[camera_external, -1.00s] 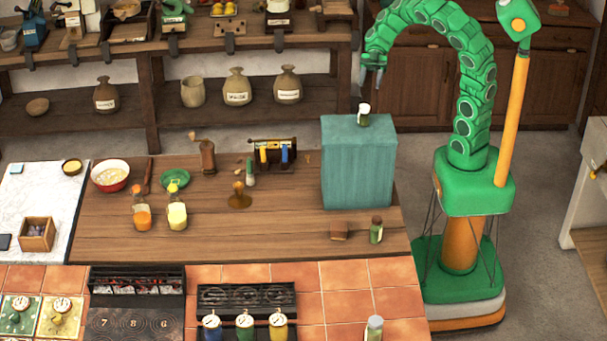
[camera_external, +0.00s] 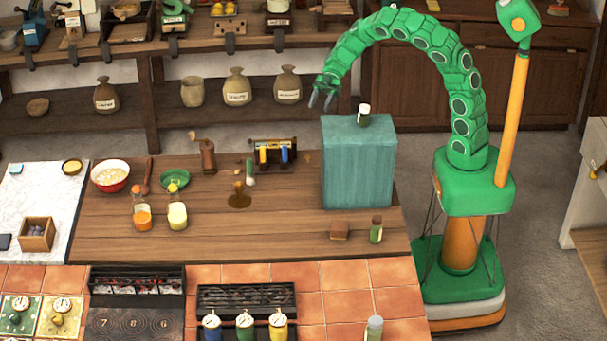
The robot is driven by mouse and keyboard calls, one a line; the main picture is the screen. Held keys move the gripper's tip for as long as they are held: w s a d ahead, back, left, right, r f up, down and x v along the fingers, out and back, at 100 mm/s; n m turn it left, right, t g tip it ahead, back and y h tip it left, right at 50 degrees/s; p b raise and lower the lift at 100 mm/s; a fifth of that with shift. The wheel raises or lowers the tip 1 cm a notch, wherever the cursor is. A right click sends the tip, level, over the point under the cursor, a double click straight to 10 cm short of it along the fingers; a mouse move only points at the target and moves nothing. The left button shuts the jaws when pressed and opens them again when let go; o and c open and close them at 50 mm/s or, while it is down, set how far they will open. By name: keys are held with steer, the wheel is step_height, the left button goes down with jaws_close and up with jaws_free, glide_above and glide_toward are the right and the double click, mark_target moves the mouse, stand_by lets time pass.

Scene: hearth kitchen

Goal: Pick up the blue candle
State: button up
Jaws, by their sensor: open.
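A small blue upright piece, which looks like the blue candle (camera_external: 284,155), stands at the right side of a dark rack (camera_external: 271,143) on the wooden counter. A yellow piece (camera_external: 263,154) stands to its left in the same rack. My gripper (camera_external: 320,101) is open and empty. It hangs in the air above and to the right of the rack in the picture, left of the top of the teal box, with its fingers pointing down. It is well apart from the blue candle.
A tall teal box (camera_external: 358,170) with a small jar (camera_external: 364,115) on top stands right of the rack. A pepper mill (camera_external: 207,156) stands farther left. The counter's front middle (camera_external: 285,225) is clear.

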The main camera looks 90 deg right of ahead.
steer(key=m+t+h, duration=0.1)
steer(key=m, duration=0.1)
glide_toward(285, 157)
steer(key=shift+w+a+r, duration=0.9)
steer(key=shift+w+r, duration=0.15)
steer(key=shift+w, duration=0.05)
steer(key=shift+w+a+f, duration=0.2)
steer(key=shift+a+f, duration=0.05)
steer(key=shift+x, duration=3.55)
steer(key=shift+s+a+r, duration=0.1)
jaws_close()
